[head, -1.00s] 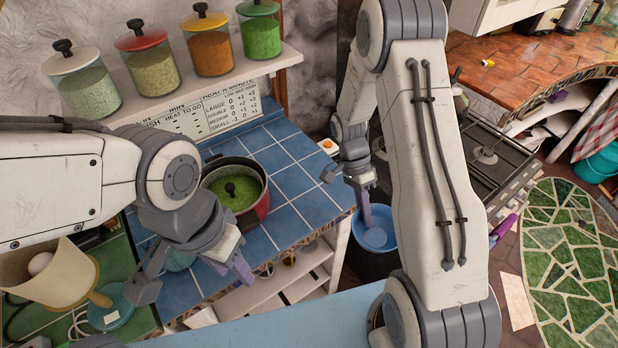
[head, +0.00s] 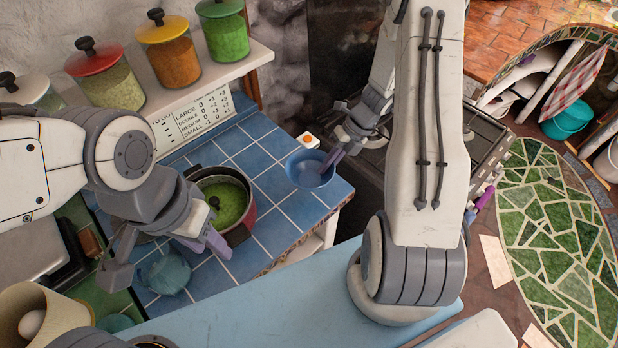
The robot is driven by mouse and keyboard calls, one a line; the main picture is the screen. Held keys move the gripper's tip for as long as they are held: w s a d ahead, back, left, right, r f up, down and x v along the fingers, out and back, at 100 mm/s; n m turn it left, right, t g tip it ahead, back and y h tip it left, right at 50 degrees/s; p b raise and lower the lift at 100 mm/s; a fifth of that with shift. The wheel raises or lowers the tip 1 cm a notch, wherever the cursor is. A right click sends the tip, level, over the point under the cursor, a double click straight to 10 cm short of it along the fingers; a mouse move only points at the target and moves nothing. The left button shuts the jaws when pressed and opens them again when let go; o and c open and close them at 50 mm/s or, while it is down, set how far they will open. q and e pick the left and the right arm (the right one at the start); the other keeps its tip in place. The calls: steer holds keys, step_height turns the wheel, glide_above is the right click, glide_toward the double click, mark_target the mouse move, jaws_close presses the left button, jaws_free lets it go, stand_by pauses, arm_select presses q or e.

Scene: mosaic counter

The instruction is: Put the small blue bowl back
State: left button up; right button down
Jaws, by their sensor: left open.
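The small blue bowl (head: 305,177) is at the right end of the blue-tiled counter (head: 275,187), close to upright. My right gripper (head: 330,163) is shut on its right rim, with a purple finger reaching into the bowl. Whether the bowl touches the tiles or hangs just above them I cannot tell. My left gripper (head: 167,257) is open and empty, left of the red pot and above a teal rounded vessel (head: 166,274).
A red pot (head: 240,232) of green food stands mid-counter. A shelf of lidded jars (head: 168,59) runs along the wall. A dark stove (head: 484,140) is at right. Front-right tiles are clear.

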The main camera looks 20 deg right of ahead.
mark_target(310, 175)
steer(key=a+f, duration=0.1)
steer(key=a, duration=0.1)
steer(key=w+a+f, duration=0.1)
steer(key=a, duration=0.1)
steer(key=shift+a+f+p, duration=0.1)
steer(key=shift+f+p, duration=0.2)
steer(key=shift+f, duration=0.05)
step_height(310, 175, down, 3)
steer(key=shift+f+p, duration=0.1)
steer(key=shift+p, duration=0.35)
steer(key=shift+f, duration=0.35)
steer(key=shift+f, duration=0.1)
steer(key=c, duration=1)
jaws_free()
steer(key=shift+c, duration=0.2)
